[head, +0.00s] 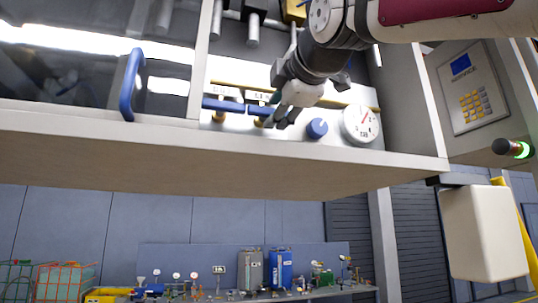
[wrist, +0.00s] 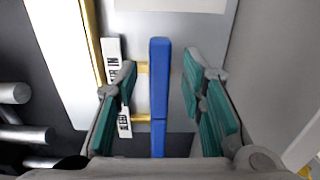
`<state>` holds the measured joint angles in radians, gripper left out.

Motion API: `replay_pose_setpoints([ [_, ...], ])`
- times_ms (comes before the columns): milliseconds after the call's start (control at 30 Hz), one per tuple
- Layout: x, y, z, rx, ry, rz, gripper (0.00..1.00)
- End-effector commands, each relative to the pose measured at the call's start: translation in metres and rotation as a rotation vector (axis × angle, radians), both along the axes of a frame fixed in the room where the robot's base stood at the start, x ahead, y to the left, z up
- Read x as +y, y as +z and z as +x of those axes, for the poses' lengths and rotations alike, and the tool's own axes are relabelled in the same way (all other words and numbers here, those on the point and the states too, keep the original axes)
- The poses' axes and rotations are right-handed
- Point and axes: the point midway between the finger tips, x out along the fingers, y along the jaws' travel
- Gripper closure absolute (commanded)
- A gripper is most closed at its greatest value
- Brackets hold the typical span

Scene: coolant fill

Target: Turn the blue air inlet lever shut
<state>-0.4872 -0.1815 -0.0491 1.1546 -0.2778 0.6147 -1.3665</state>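Two blue lever handles lie end to end in one line on the pale valve panel. In the head view one (head: 222,105) is on the left and the other (head: 260,110) is beside my gripper (head: 279,117). In the wrist view the longer blue lever (wrist: 159,78) runs between the fingers of my gripper (wrist: 160,72), with a gap on each side. The second blue lever (wrist: 158,138) continues below it. My gripper is open and holds nothing.
A blue knob (head: 317,128) and a round gauge (head: 360,124) sit right of my gripper. A yellow pipe (head: 350,101) runs behind. A blue door handle (head: 131,85) is at left. The cabinet's lower ledge (head: 220,152) and right side wall (head: 408,100) bound the space.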

Motion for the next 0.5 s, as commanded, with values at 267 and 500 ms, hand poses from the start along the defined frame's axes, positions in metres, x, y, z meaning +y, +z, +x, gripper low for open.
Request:
replay_pose_setpoints([
  [267,-0.016,0.001,-0.057,-0.003,0.000,0.001,0.63],
  [500,-0.026,0.000,-0.090,-0.001,0.000,-0.001,0.63],
])
